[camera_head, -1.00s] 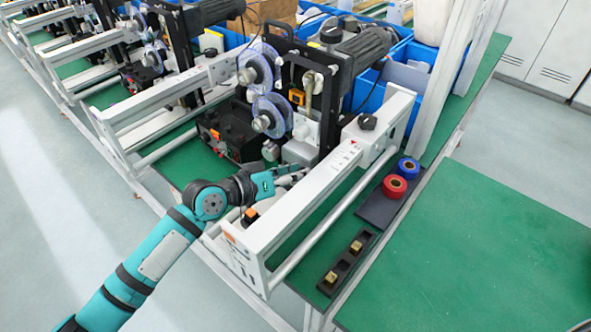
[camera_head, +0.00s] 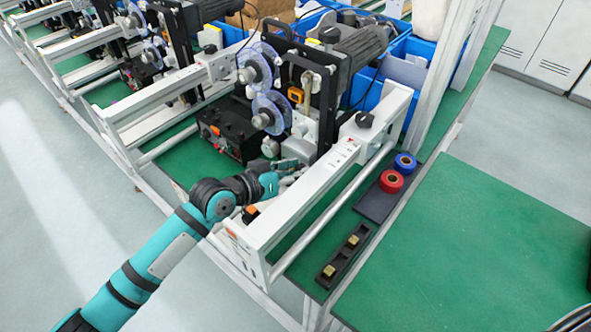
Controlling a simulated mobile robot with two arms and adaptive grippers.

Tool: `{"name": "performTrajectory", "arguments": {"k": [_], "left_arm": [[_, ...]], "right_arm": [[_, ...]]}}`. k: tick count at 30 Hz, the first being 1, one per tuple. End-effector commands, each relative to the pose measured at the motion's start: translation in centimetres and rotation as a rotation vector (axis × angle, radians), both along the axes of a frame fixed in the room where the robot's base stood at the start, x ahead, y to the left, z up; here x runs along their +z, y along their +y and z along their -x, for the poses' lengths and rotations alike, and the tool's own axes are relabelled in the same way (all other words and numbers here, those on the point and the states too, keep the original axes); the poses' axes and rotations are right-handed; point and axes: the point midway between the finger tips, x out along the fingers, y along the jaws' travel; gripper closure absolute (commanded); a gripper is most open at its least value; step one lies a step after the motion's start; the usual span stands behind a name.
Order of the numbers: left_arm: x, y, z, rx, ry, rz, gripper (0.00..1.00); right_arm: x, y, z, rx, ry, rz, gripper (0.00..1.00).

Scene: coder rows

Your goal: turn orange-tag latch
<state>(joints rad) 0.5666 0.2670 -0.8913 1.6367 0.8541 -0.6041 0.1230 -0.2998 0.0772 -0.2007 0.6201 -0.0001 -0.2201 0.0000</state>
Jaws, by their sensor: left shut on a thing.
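The coder machine nearest me has two clear discs (camera_head: 262,110) and a black box (camera_head: 228,133) with a small orange tag on its front. My left arm comes in from the lower left over the white rail. My left gripper (camera_head: 293,168) is at the foot of the coder, right of the black box, shut on a small part there. The fingers hide this part, so the latch and its tag cannot be made out clearly. My right gripper is out of view.
The long white rail (camera_head: 310,185) runs along the right of the gripper. A red roll (camera_head: 391,181) and a blue roll (camera_head: 405,163) sit on a dark plate. A black holder (camera_head: 343,257) lies nearby.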

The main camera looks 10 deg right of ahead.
Motion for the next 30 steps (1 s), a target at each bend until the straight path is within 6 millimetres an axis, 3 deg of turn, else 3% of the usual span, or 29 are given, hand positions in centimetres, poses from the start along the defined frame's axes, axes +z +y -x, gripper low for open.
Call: {"name": "performTrajectory", "arguments": {"k": [1,6,16,30], "left_arm": [[0.0,0.0,0.0,0.001,0.001,0.0,0.73],[0.0,0.0,0.0,0.0,0.001,0.0,0.54],[0.7,0.0,-0.1,0.001,-0.001,0.003,0.54],[8.8,0.0,-0.1,-0.001,-0.002,0.002,0.54]], "right_arm": [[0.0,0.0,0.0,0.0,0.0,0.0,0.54],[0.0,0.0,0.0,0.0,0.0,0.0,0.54],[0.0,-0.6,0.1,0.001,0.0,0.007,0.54],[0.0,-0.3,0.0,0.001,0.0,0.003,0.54]]}}
